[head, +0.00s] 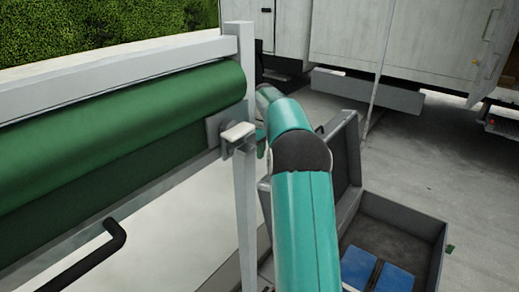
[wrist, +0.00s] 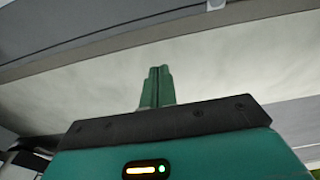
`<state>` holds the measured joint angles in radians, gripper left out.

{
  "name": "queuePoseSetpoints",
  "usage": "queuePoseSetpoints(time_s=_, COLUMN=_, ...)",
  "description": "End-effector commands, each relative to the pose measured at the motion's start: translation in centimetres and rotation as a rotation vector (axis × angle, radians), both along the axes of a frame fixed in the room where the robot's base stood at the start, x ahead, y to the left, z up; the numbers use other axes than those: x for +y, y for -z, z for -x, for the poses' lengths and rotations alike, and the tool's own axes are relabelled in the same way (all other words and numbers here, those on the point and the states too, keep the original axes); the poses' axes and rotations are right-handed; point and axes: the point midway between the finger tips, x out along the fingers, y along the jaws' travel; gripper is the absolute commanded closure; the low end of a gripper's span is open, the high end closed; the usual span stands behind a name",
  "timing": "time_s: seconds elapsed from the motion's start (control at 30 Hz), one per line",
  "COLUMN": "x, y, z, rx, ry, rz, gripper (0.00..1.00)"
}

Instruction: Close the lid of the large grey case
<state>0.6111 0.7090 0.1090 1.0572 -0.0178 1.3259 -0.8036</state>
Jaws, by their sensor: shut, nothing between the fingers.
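The large grey case (head: 418,224) stands open on the ground at the lower right of the head view. Its lid (head: 345,160) is raised, standing steeply up at the case's left side. Blue items (head: 377,272) lie inside. My teal arm crosses in front of the lid's left part and the case's left side. My gripper (wrist: 157,72) shows in the wrist view with its two green fingers together and nothing between them.
A white frame (head: 246,62) with a green roll (head: 120,130) stands close on the left, its post beside my arm. A black crank handle (head: 95,255) sticks out low. A white truck (head: 395,45) stands behind. The paved ground right of the case is mostly clear.

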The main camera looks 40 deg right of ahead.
Motion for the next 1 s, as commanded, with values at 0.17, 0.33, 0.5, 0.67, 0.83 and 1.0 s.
queuePoseSetpoints(time_s=0.17, x=0.2, y=3.8, z=-0.3, rx=0.004, ry=-0.002, rz=-0.003, gripper=1.0)
queuePoseSetpoints(time_s=0.33, x=0.2, y=6.7, z=-0.4, rx=0.001, ry=-0.002, rz=-0.001, gripper=1.0)
queuePoseSetpoints(time_s=0.5, x=-0.4, y=5.6, z=1.9, rx=0.0, ry=-0.003, rz=-0.001, gripper=1.0)
queuePoseSetpoints(time_s=0.67, x=-0.6, y=5.4, z=2.8, rx=0.0, ry=-0.004, rz=-0.001, gripper=1.0)
queuePoseSetpoints(time_s=0.83, x=-0.7, y=5.4, z=2.9, rx=0.0, ry=-0.004, rz=-0.001, gripper=1.0)
queuePoseSetpoints(time_s=1.0, x=-0.7, y=5.4, z=2.9, rx=0.0, ry=-0.004, rz=-0.001, gripper=1.0)
